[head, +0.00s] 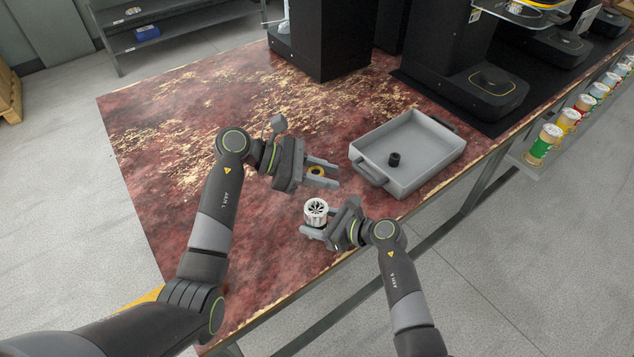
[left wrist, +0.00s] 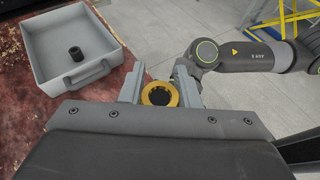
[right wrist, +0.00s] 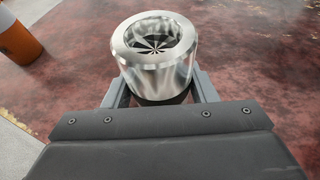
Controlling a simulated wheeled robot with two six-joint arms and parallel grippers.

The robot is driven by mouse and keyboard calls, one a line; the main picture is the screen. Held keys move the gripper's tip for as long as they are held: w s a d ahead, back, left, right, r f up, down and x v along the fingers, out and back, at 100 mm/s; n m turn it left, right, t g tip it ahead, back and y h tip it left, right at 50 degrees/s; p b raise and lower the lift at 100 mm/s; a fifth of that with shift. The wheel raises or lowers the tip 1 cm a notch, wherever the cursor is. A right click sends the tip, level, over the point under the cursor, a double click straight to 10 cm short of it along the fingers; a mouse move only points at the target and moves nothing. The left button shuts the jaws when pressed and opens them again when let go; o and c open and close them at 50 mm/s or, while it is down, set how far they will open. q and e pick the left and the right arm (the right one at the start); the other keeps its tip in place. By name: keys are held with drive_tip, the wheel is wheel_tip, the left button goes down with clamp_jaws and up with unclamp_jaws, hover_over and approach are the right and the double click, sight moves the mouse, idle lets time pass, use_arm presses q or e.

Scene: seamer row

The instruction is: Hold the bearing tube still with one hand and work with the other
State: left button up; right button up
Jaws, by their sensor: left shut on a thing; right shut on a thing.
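The bearing tube (head: 316,208) is a shiny silver cylinder with a dark, vaned opening at its top. It stands upright near the table's front edge. My right gripper (head: 318,232) is shut on its lower part; in the right wrist view the tube (right wrist: 155,62) rises above the fingers. My left gripper (head: 327,173) is shut on a yellow ring (head: 316,170) with a dark inner edge, which also shows in the left wrist view (left wrist: 147,94). The ring is held apart from the tube, behind it in the head view.
A grey tray (head: 433,166) with handles stands to the right on the mottled red table (head: 170,150), holding a small black cylinder (head: 394,159). Black machines (head: 480,90) stand at the back. Several cans (head: 543,146) line a rail at the right. The table's left part is clear.

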sight(323, 208)
use_arm(q)
drive_tip(key=f+n+t, duration=0.1)
drive_tip(key=f, duration=0.2)
drive_tip(key=f+n+t, duration=0.2)
drive_tip(key=f, duration=0.1)
drive_tip(key=f+n+t+y, duration=0.1)
drive_tip(key=f+t, duration=0.1)
drive_tip(key=f, duration=0.2)
drive_tip(key=shift+w+f+n, duration=0.1)
drive_tip(key=shift+w+n, duration=0.25)
drive_tip(key=shift+n, duration=0.05)
drive_tip(key=shift+f, duration=0.15)
